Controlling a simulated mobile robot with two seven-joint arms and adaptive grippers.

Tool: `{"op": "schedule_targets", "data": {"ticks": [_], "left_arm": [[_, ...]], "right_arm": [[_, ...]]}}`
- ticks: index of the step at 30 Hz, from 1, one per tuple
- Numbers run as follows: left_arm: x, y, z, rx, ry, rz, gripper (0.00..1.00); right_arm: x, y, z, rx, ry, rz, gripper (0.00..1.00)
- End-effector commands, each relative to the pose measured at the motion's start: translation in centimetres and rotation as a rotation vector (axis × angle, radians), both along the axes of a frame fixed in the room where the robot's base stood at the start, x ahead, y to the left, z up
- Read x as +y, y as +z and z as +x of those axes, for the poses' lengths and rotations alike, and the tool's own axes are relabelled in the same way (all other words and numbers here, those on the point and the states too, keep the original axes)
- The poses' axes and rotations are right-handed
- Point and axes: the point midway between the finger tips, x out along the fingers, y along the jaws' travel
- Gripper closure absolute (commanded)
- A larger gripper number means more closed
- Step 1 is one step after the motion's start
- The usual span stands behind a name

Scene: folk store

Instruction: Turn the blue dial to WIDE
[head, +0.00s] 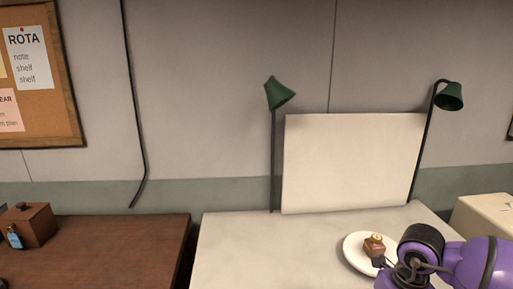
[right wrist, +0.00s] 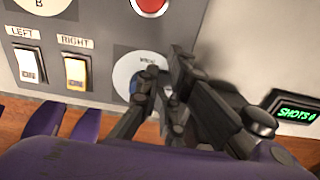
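The blue dial (right wrist: 134,86) shows only as a sliver of blue in the right wrist view, on a round white plate (right wrist: 124,72) on a grey panel. My right gripper (right wrist: 166,84) is at this plate, its dark fingers covering most of the dial. A narrow pale gap shows between the fingers; whether they touch or clasp the dial is unclear. Small lettering on the plate is unreadable, and the dial's pointing direction is hidden. My left gripper is in neither view.
LEFT (right wrist: 28,65) and RIGHT (right wrist: 75,70) switches sit left of the dial. A red button (right wrist: 150,4) is above, and a SHOTS display (right wrist: 296,112) is at right. A white plate with a small cake (head: 374,246), a white board (head: 350,160) and green lamps (head: 279,94) are on the pale table.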

Motion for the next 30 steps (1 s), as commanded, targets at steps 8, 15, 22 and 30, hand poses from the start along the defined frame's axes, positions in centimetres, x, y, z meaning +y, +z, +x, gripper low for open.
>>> {"op": "schedule_targets", "data": {"ticks": [8,15,22,30], "left_arm": [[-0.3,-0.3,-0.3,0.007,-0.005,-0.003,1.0],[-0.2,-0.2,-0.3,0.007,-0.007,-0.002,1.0],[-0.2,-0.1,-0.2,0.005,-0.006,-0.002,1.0],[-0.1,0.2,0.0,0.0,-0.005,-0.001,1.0]], "right_arm": [[0.7,-0.9,-0.7,0.019,0.005,0.016,1.0],[1.0,-0.7,-0.5,0.017,0.005,0.012,1.0],[1.5,-0.5,-0.3,0.013,0.004,0.011,1.0],[2.3,-0.4,-0.3,0.01,0.005,0.01,1.0]]}}
